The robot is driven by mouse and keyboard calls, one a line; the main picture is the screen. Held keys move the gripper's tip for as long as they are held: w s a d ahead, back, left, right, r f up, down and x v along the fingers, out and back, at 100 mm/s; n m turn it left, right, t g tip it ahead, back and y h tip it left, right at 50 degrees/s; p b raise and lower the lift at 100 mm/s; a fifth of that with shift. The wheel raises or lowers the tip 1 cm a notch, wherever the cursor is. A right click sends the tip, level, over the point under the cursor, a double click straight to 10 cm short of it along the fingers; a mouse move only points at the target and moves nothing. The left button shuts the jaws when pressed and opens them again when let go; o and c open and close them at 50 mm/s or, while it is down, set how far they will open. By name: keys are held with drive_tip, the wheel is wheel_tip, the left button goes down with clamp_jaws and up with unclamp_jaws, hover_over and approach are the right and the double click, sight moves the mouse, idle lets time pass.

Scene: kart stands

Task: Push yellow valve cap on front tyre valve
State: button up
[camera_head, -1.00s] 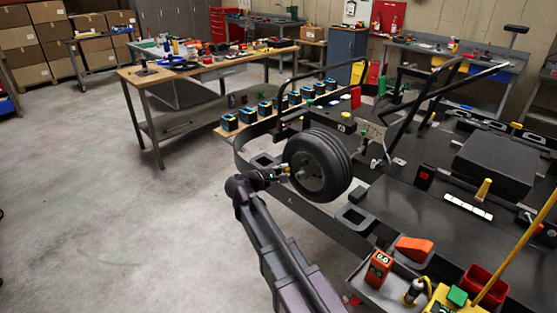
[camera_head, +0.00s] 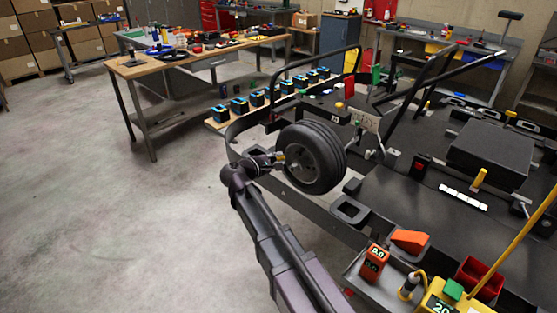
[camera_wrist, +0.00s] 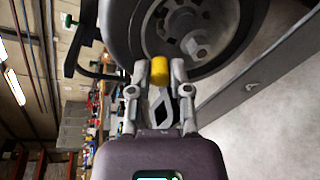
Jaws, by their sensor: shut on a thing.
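The front tyre (camera_head: 312,157) is black with a grey hub and is mounted on the kart. My gripper (camera_head: 281,160) is at the left side of its hub face. In the wrist view my gripper (camera_wrist: 160,80) is shut on the yellow valve cap (camera_wrist: 159,70), held between its fingertips. The cap lies in front of the wheel rim (camera_wrist: 200,35), near the hub nut (camera_wrist: 197,48). The tyre valve cannot be made out; the cap and fingers may hide it. I cannot tell whether the cap touches the valve.
The dark kart frame (camera_head: 350,208) runs below and right of the wheel. Several blue-black boxes (camera_head: 240,107) line a board behind. Floor at left is clear.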

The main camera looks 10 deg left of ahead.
drive_tip(key=shift+b+x, duration=0.5)
drive_tip(key=shift+x, duration=2.2)
drive_tip(key=shift+b+x, duration=0.3)
drive_tip(key=shift+x, duration=1.1)
idle(0.3)
drive_tip(key=o, duration=0.8)
drive_tip(key=shift+s+r, duration=0.1)
drive_tip(key=shift+p+v, duration=0.85)
drive_tip(key=shift+v, duration=3.4)
